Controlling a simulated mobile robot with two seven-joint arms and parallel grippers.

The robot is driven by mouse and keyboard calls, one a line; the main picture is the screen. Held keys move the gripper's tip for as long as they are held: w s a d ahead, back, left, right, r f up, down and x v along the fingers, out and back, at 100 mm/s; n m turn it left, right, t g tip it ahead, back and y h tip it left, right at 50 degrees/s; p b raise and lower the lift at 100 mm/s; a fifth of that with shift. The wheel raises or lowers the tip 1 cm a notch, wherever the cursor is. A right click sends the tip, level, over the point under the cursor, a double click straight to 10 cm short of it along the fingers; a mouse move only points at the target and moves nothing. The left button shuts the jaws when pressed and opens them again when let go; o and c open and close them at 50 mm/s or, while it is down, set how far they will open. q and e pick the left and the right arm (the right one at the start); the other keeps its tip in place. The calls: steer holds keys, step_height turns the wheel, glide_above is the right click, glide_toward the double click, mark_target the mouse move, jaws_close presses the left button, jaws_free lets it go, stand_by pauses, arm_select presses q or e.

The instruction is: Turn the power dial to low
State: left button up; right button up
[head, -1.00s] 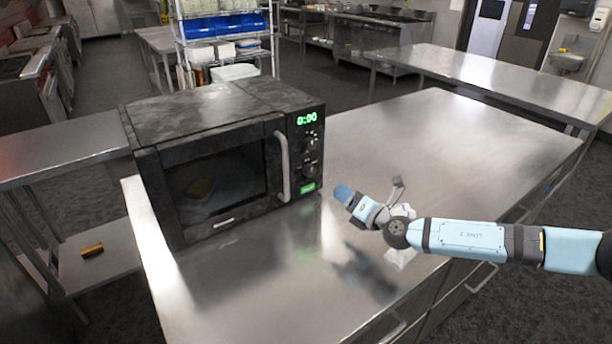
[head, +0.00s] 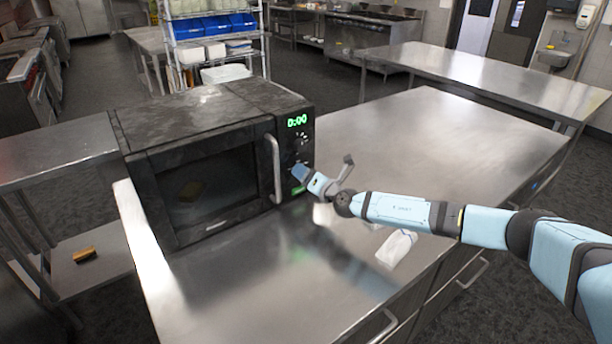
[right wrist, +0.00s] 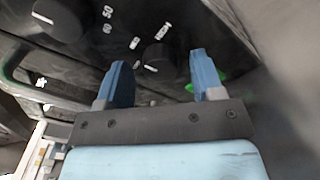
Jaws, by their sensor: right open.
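The dark microwave (head: 205,120) stands on the steel counter with its door shut and a green 0:00 display (head: 297,121). Its control panel has an upper dial (head: 302,139) and a lower dial, mostly hidden by my right gripper (head: 305,174). In the right wrist view, the gripper (right wrist: 162,78) is open, with one dial (right wrist: 156,56) beyond and between its blue fingertips. Another dial (right wrist: 60,18) is at the upper left. I cannot read which is the power dial, or tell whether the fingers touch the nearer one. My left gripper is out of view.
The door handle (head: 276,168) stands out just left of the dials. A green-lit button (head: 298,190) sits below them. A crumpled white item (head: 396,248) lies on the counter (head: 450,150) under my right arm. The counter to the right is otherwise clear.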

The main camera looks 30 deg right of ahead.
steer(key=c, duration=0.9)
steer(key=shift+n, duration=0.4)
steer(key=n+p, duration=0.3)
steer(key=n, duration=0.2)
steer(key=n+p, duration=0.4)
steer(key=n, duration=0.1)
steer(key=shift+a+r+n+g+h, duration=0.15)
steer(key=shift+n+g+h, duration=0.15)
steer(key=shift+h, duration=0.1)
